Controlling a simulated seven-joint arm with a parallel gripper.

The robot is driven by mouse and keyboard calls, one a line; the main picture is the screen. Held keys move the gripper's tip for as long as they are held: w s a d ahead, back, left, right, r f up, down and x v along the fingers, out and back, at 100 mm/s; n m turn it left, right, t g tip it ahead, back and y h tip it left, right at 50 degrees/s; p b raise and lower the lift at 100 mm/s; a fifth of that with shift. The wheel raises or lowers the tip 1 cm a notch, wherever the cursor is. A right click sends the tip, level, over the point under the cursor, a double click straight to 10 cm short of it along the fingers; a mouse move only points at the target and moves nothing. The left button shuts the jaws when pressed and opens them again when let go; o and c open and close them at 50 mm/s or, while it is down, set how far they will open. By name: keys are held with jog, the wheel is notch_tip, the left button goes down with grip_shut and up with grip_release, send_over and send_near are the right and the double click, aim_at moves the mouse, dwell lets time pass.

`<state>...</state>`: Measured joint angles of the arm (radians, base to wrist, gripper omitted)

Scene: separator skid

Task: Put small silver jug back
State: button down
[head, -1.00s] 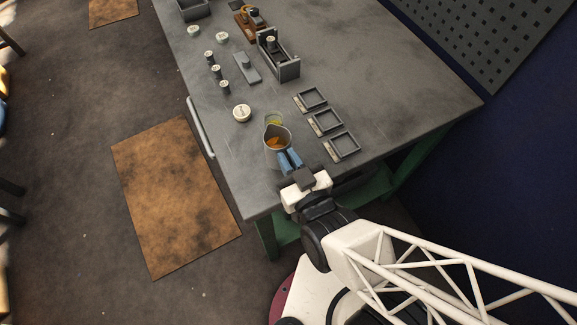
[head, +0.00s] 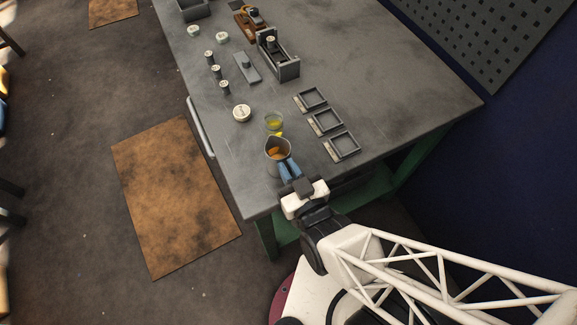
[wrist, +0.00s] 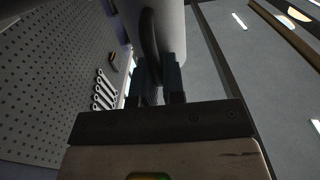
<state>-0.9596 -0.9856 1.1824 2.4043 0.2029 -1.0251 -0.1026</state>
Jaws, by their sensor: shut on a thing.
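The small silver jug (head: 277,160) is at the near end of the bench, with orange-brown contents showing through its open top. My gripper (head: 289,171) is shut on it from the near side, with blue fingers. In the wrist view the jug (wrist: 168,22) rises above my fingers (wrist: 158,78), which close on its dark curved handle (wrist: 148,40). The head view does not make clear whether its base touches the bench. A clear glass (head: 274,122) with yellow contents stands just beyond the jug. A small yellow patch shows between them.
Three square grey frames (head: 326,122) with tags lie right of the jug on the bench (head: 390,85). A round white-topped item (head: 241,113) stands beyond the glass to the left. Several small cylinders and a grey open box (head: 285,68) are farther back. The bench's left edge is near.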

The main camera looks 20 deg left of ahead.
jog(key=c, duration=1.2)
grip_release()
jog(key=shift+r, duration=0.2)
jog(key=shift+v, duration=2)
